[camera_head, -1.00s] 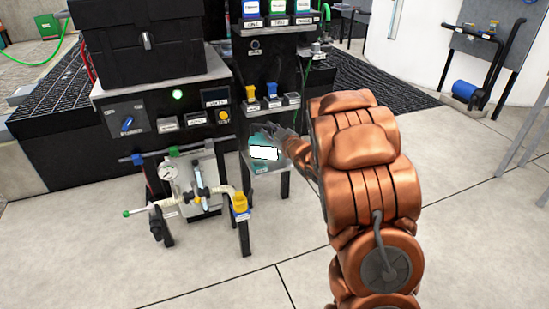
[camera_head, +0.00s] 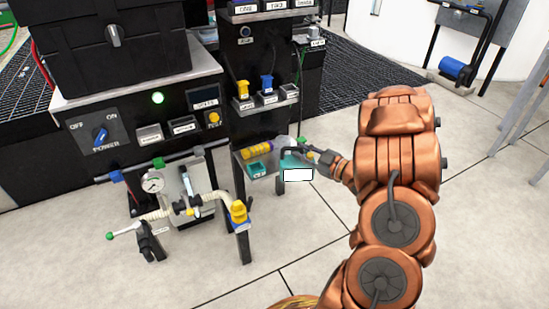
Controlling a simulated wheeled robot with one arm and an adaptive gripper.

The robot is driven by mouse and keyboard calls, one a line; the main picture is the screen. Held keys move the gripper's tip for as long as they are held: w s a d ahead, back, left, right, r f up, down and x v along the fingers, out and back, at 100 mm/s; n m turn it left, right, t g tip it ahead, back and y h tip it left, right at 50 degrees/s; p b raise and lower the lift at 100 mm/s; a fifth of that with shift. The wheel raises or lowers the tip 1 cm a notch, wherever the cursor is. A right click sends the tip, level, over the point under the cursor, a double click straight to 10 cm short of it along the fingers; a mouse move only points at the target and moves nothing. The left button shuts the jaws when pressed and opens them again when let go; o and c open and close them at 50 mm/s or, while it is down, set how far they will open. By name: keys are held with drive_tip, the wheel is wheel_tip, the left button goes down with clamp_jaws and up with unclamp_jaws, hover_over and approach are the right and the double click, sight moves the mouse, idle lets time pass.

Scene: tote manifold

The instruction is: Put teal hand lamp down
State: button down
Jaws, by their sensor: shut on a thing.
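The teal hand lamp (camera_head: 292,163) shows a bright white face on its front. My gripper (camera_head: 306,154) is shut on it from above and the right, and partly hides its top. The lamp is at the right end of a small low shelf (camera_head: 241,158). I cannot tell whether it touches the shelf or hangs in front of it. A small teal tray (camera_head: 257,170) and a yellow cylinder (camera_head: 257,153) are on the shelf, left of the lamp.
Small bins (camera_head: 267,98) with a yellow and a blue item sit above the shelf. A valve and gauge rig (camera_head: 186,193) with a yellow fitting (camera_head: 239,212) stands at the left. The floor (camera_head: 310,230) in front of the shelf is clear.

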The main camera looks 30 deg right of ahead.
drive_tip(key=w+f+b, duration=0.2)
drive_tip(key=w+b, duration=0.1)
drive_tip(key=w, duration=0.4)
drive_tip(key=w+f+b, duration=0.3)
drive_tip(key=w, duration=0.5)
drive_tip(key=shift+w+d+f, duration=0.2)
drive_tip(key=shift+w+d, duration=0.05)
drive_tip(key=shift+d, duration=0.2)
drive_tip(key=c, duration=1.3)
unclamp_jaws()
drive_tip(key=shift+a+f, duration=0.1)
drive_tip(key=shift+o, duration=1)
drive_tip(key=shift+w+f, duration=0.2)
drive_tip(key=shift+f, duration=0.05)
drive_tip(key=shift+o, duration=0.3)
drive_tip(key=shift+s+d+r, duration=0.1)
drive_tip(key=shift+d+r, duration=0.05)
drive_tip(key=shift+d, duration=0.15)
drive_tip(key=shift+s, duration=0.1)
drive_tip(key=r+p+v, duration=0.1)
drive_tip(key=p+v, duration=0.2)
drive_tip(key=v, duration=0.8)
drive_tip(key=shift+s+d, duration=0.2)
drive_tip(key=shift+s, duration=0.05)
